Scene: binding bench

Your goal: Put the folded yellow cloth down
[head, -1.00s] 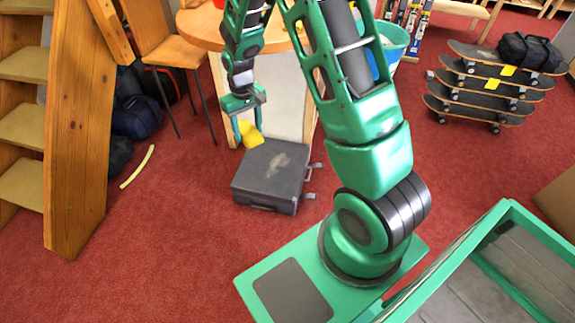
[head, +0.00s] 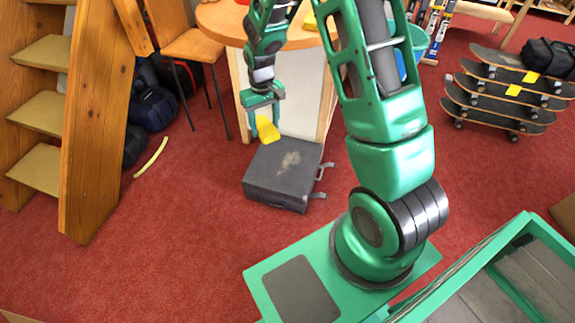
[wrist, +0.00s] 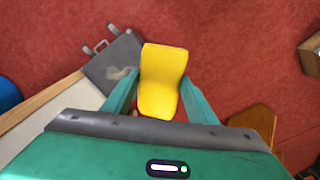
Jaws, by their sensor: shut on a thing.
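The folded yellow cloth (head: 267,128) is held in my gripper (head: 265,118), in the air near the dark grey case in the head view. In the wrist view the yellow cloth (wrist: 162,80) sits between the two green fingers of my gripper (wrist: 160,98), which are shut on it. The cloth hangs past the fingertips, over red carpet. Its far end overlaps one side of the case in the wrist view. How high it is above the floor is hard to tell.
The dark grey case (head: 283,175), with a pale worn patch, lies on the carpet. A round wooden table (head: 222,22) stands behind the gripper. A wooden chair (head: 195,45), bags (head: 152,108) and a stair unit are at left. Stacked skateboards (head: 505,90) stand at right.

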